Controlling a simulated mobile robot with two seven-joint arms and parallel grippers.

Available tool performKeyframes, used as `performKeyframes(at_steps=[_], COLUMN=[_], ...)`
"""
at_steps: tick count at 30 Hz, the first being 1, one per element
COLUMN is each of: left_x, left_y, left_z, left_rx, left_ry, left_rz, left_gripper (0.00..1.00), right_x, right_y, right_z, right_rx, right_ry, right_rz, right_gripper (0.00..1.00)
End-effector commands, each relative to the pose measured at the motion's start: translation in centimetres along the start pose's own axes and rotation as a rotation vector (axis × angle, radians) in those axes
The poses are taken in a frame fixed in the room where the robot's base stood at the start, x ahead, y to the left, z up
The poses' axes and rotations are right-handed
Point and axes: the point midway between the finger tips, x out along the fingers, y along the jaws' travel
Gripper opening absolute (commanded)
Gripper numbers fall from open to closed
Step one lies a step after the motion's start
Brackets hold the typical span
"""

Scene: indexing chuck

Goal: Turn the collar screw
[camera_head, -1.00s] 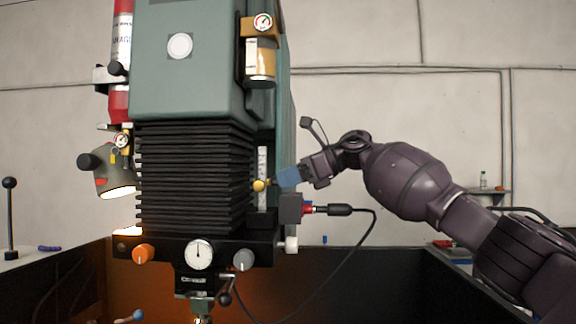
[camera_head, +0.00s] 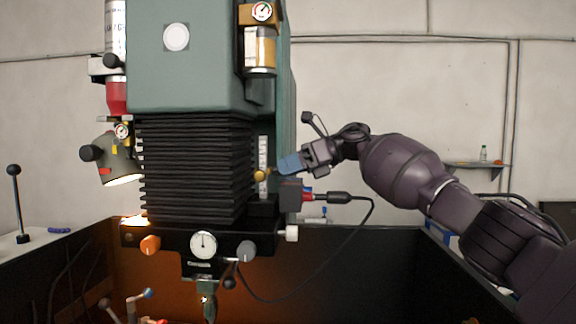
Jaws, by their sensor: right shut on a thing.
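A small yellow knob (camera_head: 260,176), which looks like the collar screw, sits beside the white vertical scale (camera_head: 263,153) on the right side of the green machine head (camera_head: 190,80). My right gripper (camera_head: 277,169) comes in from the right, its blue fingers shut at the knob's right end. The fingers hide that end, so the exact grip is hard to see. My left gripper is not in view.
A dark block with a red plug and black cable (camera_head: 335,197) is just below my right gripper. Black bellows (camera_head: 190,170) are left of the knob. A dial (camera_head: 203,244) and two round knobs sit on the bar below. Open wall space lies to the right.

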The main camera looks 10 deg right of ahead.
Motion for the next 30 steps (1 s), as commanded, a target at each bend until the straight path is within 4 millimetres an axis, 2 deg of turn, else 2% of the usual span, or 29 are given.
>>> performKeyframes(at_steps=[5, 6, 11, 22, 26, 30], left_x=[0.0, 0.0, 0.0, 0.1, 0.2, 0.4], left_y=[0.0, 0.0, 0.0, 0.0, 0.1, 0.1], left_z=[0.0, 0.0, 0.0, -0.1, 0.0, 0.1], left_rx=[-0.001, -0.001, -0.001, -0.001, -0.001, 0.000], left_ry=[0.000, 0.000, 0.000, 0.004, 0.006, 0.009], left_rz=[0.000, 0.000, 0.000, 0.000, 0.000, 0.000], left_gripper=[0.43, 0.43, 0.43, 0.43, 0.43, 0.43], right_x=[0.0, 0.0, 0.0, -0.6, -2.3, -4.9], right_y=[0.0, 0.0, 0.0, 0.0, 0.0, -0.1], right_z=[0.0, 0.0, 0.0, 0.0, 0.0, 0.0], right_rx=[0.000, 0.000, -0.001, -0.001, -0.001, -0.001], right_ry=[-0.001, -0.001, -0.001, -0.001, -0.002, -0.002], right_rz=[0.000, 0.000, 0.000, -0.002, -0.003, -0.004], right_gripper=[0.00, 0.25, 0.48, 0.48, 0.48, 0.48])
